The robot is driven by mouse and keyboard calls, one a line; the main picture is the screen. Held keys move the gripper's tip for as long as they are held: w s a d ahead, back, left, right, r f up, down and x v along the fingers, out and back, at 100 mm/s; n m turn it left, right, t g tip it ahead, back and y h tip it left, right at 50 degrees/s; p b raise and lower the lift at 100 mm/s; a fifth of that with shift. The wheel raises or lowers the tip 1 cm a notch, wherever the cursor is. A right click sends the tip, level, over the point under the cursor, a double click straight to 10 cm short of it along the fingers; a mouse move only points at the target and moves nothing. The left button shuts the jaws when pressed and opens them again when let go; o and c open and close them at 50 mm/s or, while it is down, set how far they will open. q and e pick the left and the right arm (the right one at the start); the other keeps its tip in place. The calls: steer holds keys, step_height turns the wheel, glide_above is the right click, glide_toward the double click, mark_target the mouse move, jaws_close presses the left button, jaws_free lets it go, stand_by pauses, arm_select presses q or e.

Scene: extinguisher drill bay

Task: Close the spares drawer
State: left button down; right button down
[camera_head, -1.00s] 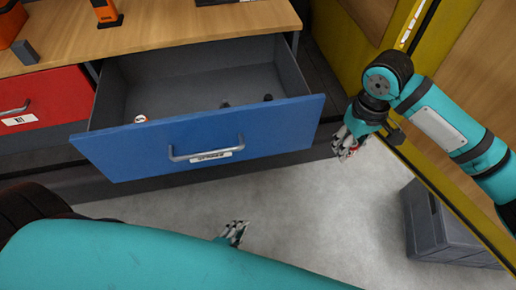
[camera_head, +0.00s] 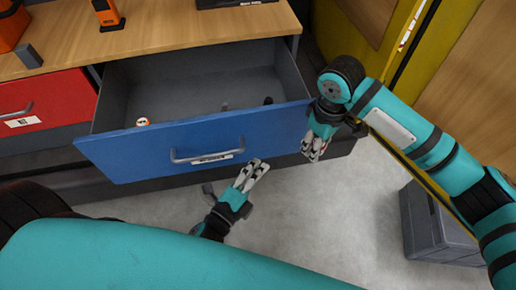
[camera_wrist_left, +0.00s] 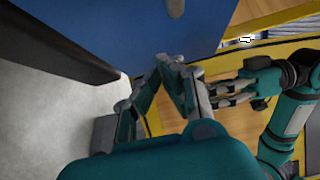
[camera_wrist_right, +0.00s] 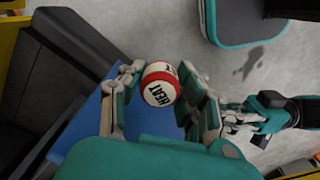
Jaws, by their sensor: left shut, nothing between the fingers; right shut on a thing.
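The blue spares drawer (camera_head: 115,158) stands pulled out below the wooden worktop, with a grey handle (camera_head: 207,152) and label on its front. My left gripper (camera_head: 262,168) is shut and empty, just in front of the drawer front, right of the handle. In the left wrist view its fingertips (camera_wrist_left: 168,62) meet close to the blue front; contact cannot be told. My right gripper (camera_head: 313,148) is by the drawer front's right end, shut on a red and white round object marked HEAT (camera_wrist_right: 160,85). That object is largely hidden in the head view.
Inside the drawer lie a small white-and-orange round item (camera_head: 143,122) and small dark items (camera_head: 268,100). A red drawer (camera_head: 45,105) is at the left. A grey crate (camera_head: 425,225) stands on the floor at the right, near a yellow frame.

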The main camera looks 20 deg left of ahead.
mark_target(263, 140)
steer(key=shift+r+p, duration=0.4)
steer(key=shift+r, duration=0.15)
arm_select(q)
steer(key=shift+w+a, duration=0.3)
steer(key=shift+w, duration=0.6)
steer(key=shift+w+a, duration=0.25)
steer(key=shift+w, duration=0.6)
steer(key=shift+w+a, duration=0.3)
steer(key=shift+w, duration=0.6)
arm_select(e)
steer(key=shift+r, duration=0.1)
